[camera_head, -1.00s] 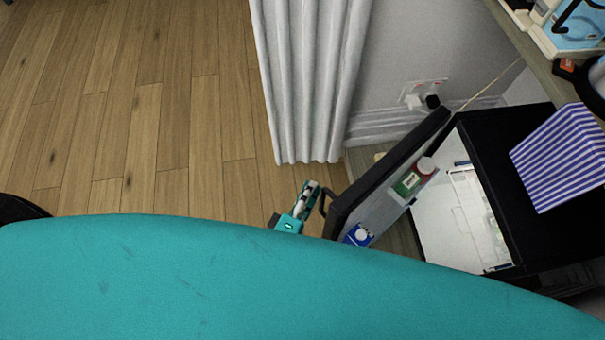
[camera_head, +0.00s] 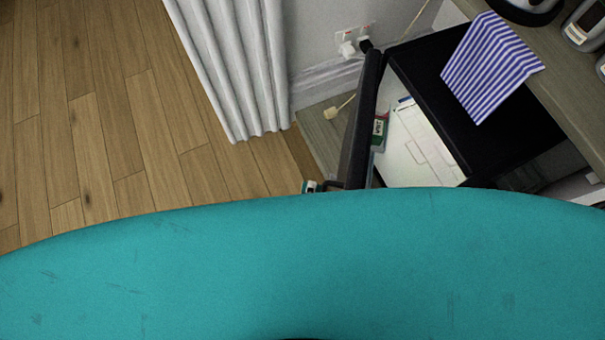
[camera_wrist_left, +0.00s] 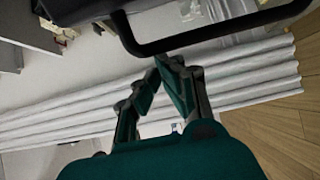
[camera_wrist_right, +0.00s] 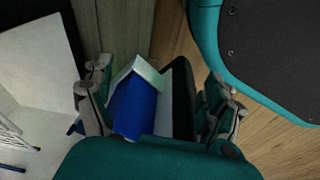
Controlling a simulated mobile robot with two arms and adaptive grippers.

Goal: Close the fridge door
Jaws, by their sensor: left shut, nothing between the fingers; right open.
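The small black fridge (camera_head: 431,72) stands at the right in the head view. Its door (camera_head: 360,125) is partly open, with a white interior (camera_head: 408,150) showing in the gap. My left gripper (camera_head: 312,186) is at the door's outer side beside the black handle (camera_head: 335,184), mostly hidden by my teal body. In the left wrist view its fingertips (camera_wrist_left: 163,64) are together and empty, close to the handle bar (camera_wrist_left: 205,40); contact is unclear. My right gripper (camera_wrist_right: 155,98) is open, with a blue-and-white carton (camera_wrist_right: 135,105) and the door's dark edge (camera_wrist_right: 181,95) showing between its fingers.
A striped cloth (camera_head: 488,66) hangs over the fridge top. A wooden counter (camera_head: 570,75) is at the right. A white curtain (camera_head: 235,65) and a wall socket with plugs (camera_head: 354,42) are behind the door. The wooden floor (camera_head: 90,110) at left is clear.

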